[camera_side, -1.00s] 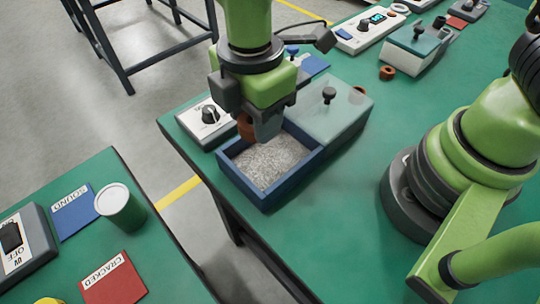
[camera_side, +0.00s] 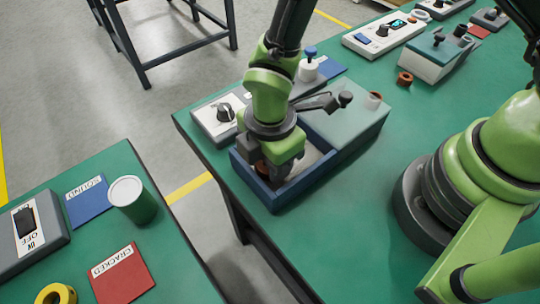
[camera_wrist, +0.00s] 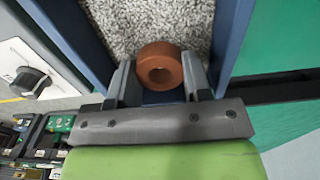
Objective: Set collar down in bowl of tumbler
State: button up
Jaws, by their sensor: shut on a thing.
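The collar (camera_wrist: 160,51) is a brown-orange ring. It sits between the two fingers of my gripper (camera_wrist: 158,76), which is shut on it. In the side view the collar (camera_side: 262,167) shows low down, inside the walls of the tumbler's bowl. The bowl (camera_side: 285,196) is a blue open box with grey grit (camera_wrist: 130,20) in it. My gripper (camera_side: 268,164) points down into the bowl and hides much of it. I cannot tell whether the collar touches the grit.
A grey-green block (camera_side: 352,128) adjoins the bowl on the right. A white dial box (camera_side: 212,118) stands close on the left. A separate table holds a green cup (camera_side: 134,202) and red card (camera_side: 122,274).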

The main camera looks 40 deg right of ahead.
jog(key=shift+f, duration=0.15)
jog(key=o, duration=1)
jog(key=shift+o, duration=0.2)
jog(key=d+r+m+t+y, duration=0.1)
jog(key=d+r+m, duration=0.2)
jog(key=r, duration=0.7)
jog(key=d+r+m+t, duration=0.1)
jog(key=d+r+m, duration=0.15)
jog(key=r, duration=0.75)
jog(key=s+d+r+m+t+y, duration=0.1)
jog(key=s+d+r+m+t, duration=0.4)
jog(key=s+d+r+m, duration=0.4)
jog(key=d+m, duration=0.1)
jog(key=m, duration=0.6)
jog(key=shift+s+d+m, duration=0.25)
jog(key=shift+s+m, duration=0.1)
